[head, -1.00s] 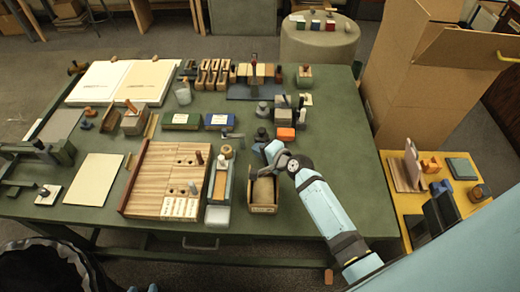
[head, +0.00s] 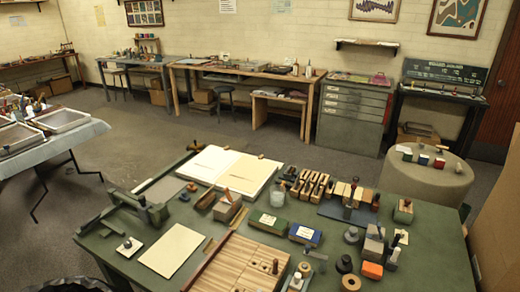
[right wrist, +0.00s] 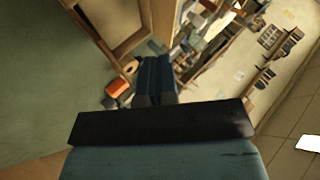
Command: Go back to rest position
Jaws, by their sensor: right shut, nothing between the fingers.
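In the right wrist view, my right gripper (right wrist: 154,68) has its two dark blue fingers close together, with nothing seen held between them. The black bar and blue casing in front of it are mine. Behind the fingers the view is tilted and blurred, with wooden frames and small objects. No arm of mine shows in the head view, and my left gripper is in neither current view. The green worktable (head: 420,215) fills the lower part of the head view.
A round grey stool (head: 428,180) and a cardboard panel (head: 500,225) stand at right. Open floor (head: 230,130) lies behind.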

